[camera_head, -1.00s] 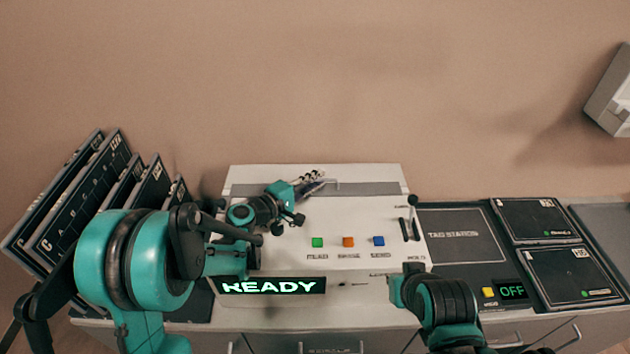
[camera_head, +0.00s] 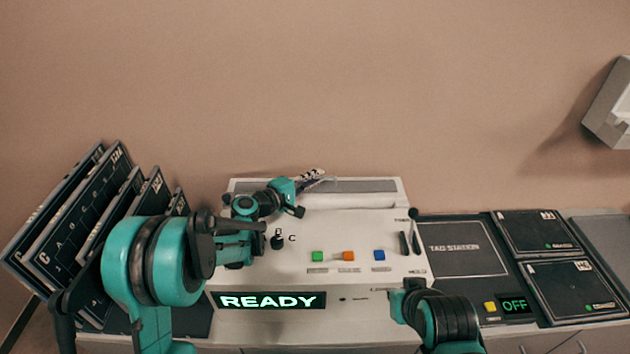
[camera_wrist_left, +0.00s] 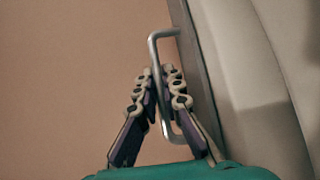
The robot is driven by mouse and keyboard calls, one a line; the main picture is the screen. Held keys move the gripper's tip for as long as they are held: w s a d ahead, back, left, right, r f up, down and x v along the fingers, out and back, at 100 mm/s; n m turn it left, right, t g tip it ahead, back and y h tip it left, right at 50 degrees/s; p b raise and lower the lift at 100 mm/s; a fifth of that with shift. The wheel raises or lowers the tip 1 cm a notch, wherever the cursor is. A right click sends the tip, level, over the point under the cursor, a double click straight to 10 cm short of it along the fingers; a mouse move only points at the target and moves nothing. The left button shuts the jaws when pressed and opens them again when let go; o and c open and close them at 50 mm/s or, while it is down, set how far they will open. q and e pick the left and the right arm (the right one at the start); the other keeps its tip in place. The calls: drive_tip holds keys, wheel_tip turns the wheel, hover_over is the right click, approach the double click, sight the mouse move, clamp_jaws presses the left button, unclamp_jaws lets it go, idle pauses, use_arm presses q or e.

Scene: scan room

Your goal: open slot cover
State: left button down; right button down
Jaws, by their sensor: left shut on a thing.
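The slot cover (camera_head: 362,186) is a grey strip along the back top of the white scanner console (camera_head: 340,232). A pale band shows just in front of it. My left gripper (camera_head: 314,177) reaches over the console to the cover's metal handle. In the left wrist view, the handle (camera_wrist_left: 154,48) is a bent metal bar fixed to a dark panel edge. The fingers of my left gripper (camera_wrist_left: 161,98) are closed around this bar. The exact tilt of the cover is hard to tell. My right arm shows at lower right, but its fingers cannot be seen.
A display (camera_head: 268,301) reads READY. Green, orange and blue buttons (camera_head: 348,256) and a lever (camera_head: 411,232) are on the console. Dark cassettes (camera_head: 75,205) stand in a rack at left. A tag station (camera_head: 465,248) and more panels are at right.

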use_arm(q)
drive_tip(key=c, duration=1.9)
unclamp_jaws()
drive_tip(key=shift+s+a, duration=0.1)
drive_tip(key=v, duration=1.2)
